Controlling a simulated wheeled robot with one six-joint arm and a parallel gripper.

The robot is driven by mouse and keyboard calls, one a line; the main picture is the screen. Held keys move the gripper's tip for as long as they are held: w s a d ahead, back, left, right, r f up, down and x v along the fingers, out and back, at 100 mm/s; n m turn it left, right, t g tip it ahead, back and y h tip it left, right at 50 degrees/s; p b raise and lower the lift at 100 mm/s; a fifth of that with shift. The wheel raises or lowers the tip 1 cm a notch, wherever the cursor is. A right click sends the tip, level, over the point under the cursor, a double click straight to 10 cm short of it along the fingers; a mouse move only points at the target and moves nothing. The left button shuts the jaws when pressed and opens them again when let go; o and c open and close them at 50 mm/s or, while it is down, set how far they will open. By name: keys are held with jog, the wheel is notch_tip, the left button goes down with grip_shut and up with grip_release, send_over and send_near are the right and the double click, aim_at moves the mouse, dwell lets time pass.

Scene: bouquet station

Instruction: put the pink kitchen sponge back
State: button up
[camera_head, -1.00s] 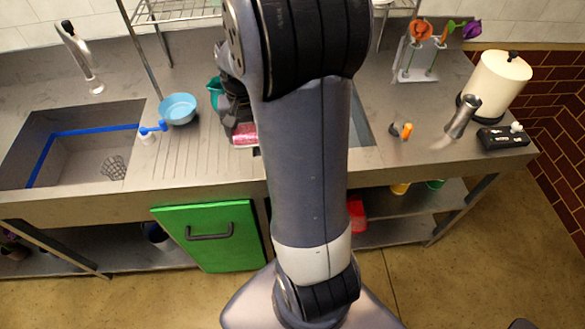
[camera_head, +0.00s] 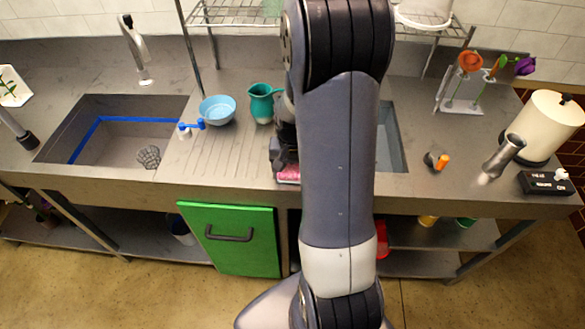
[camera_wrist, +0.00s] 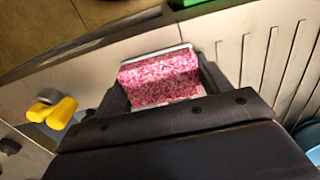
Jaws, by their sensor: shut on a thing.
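The pink kitchen sponge (camera_wrist: 160,78) is speckled pink and white, with a pale edge. In the wrist view it sits between the two dark fingers of my gripper (camera_wrist: 162,95), which is shut on it. In the head view only a small pink part of the sponge (camera_head: 289,174) shows below my gripper (camera_head: 284,152), near the front edge of the steel counter (camera_head: 230,170). My arm hides much of the gripper and the counter behind it. I cannot tell whether the sponge touches the counter.
A sink (camera_head: 60,130) with a grey mesh item (camera_head: 149,157) is at left. A light blue bowl (camera_head: 217,109) and a teal jug (camera_head: 261,104) stand on the ribbed drainer.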

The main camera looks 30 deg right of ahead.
aim_at(292, 169)
jog(key=shift+f, duration=0.1)
jog(key=shift+f, duration=0.15)
jog(key=o, duration=0.9)
jog(key=shift+d, duration=0.1)
jog(key=shift+o, duration=0.2)
jog(key=shift+r, duration=0.2)
jog(key=shift+w+r, duration=0.2)
jog(key=shift+r, duration=0.25)
notch_tip(292, 169, up, 11)
jog(key=shift+s+r, duration=0.15)
jog(key=shift+s, duration=0.05)
